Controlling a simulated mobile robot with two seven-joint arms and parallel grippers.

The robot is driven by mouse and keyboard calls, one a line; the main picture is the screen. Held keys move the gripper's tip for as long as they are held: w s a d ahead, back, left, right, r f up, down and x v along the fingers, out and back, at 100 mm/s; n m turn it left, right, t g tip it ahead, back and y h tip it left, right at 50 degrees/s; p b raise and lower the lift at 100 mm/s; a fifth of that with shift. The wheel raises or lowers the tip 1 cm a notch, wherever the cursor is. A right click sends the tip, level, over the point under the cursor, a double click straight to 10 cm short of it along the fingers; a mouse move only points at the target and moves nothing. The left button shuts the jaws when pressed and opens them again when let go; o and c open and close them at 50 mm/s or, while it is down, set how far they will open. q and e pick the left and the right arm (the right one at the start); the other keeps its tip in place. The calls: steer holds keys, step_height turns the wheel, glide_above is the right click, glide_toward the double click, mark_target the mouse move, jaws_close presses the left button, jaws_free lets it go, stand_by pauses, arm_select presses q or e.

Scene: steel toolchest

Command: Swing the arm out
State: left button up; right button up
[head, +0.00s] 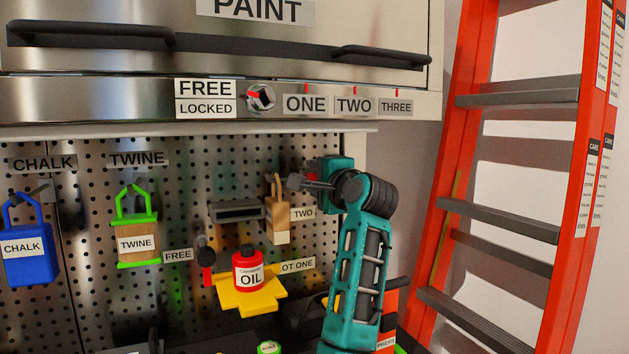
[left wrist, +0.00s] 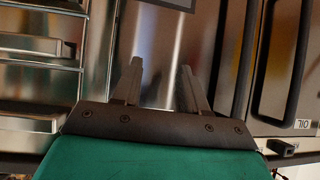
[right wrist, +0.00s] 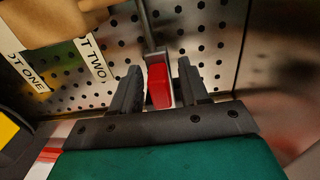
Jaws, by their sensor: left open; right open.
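In the right wrist view a thin grey rod with a red end block (right wrist: 158,86) stands against the pegboard; it looks like the arm. My right gripper (right wrist: 158,78) is open, one finger on each side of the red block; I cannot tell whether they touch it. In the head view my right gripper (head: 300,184) is at the pegboard's right edge, beside the TWO label, and the rod is not distinguishable there. My left gripper (left wrist: 160,75) is open and empty before steel fronts in the left wrist view; the head view does not show it.
A red oil can (head: 247,270) stands on a yellow shelf (head: 252,300) below. A blue chalk holder (head: 26,250) and a green-framed twine holder (head: 137,230) hang left. An orange ladder (head: 450,150) stands right.

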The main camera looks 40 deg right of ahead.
steer(key=shift+w+d, duration=0.15)
steer(key=shift+w, duration=0.3)
jaws_close()
stand_by(0.4)
